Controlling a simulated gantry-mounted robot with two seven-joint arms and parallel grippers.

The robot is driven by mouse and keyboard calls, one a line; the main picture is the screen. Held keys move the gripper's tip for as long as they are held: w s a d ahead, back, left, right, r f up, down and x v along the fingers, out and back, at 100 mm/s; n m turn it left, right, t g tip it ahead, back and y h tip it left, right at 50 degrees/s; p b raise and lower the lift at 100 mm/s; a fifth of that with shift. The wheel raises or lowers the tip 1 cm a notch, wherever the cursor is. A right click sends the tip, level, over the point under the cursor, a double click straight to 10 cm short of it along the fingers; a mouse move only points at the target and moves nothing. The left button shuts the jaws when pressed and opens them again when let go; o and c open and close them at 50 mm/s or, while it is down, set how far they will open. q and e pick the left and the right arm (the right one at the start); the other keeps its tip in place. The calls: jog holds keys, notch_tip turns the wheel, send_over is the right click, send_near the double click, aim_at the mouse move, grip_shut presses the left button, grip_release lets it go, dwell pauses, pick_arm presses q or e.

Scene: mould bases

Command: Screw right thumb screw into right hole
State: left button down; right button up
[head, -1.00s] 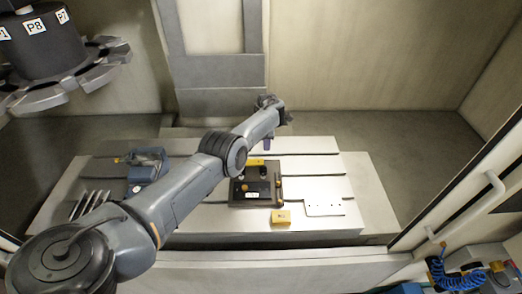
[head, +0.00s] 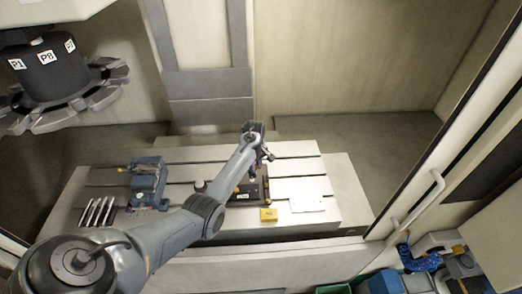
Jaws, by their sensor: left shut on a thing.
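My left gripper (head: 264,158) is over the right side of the dark mould base (head: 262,187), close to it. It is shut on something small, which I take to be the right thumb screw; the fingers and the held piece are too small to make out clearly. My right gripper is not in view.
A yellow block (head: 268,214) lies in front of the mould base, and a white plate (head: 306,203) lies to its right. A blue vise (head: 148,180) and several metal bars (head: 97,213) are at the left of the slotted table (head: 310,160). The table's right end is clear.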

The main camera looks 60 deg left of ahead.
pick_arm(q)
jog(key=s+f+b, duration=0.1)
jog(key=f, duration=0.1)
jog(key=s+f+b, duration=0.1)
jog(key=s+f, duration=0.1)
jog(key=f, duration=0.1)
jog(key=s+f+b, duration=0.1)
jog(key=f, duration=0.1)
jog(key=shift+s+d+f+b, duration=0.15)
jog(key=shift+d+f+b, duration=0.05)
jog(key=shift+d+b, duration=0.2)
jog(key=shift+f, duration=0.45)
jog(key=shift+p, duration=0.55)
dwell(0.7)
jog(key=shift+f, duration=0.1)
jog(key=shift+f, duration=0.1)
dwell(0.4)
jog(key=shift+f, duration=0.3)
dwell(0.4)
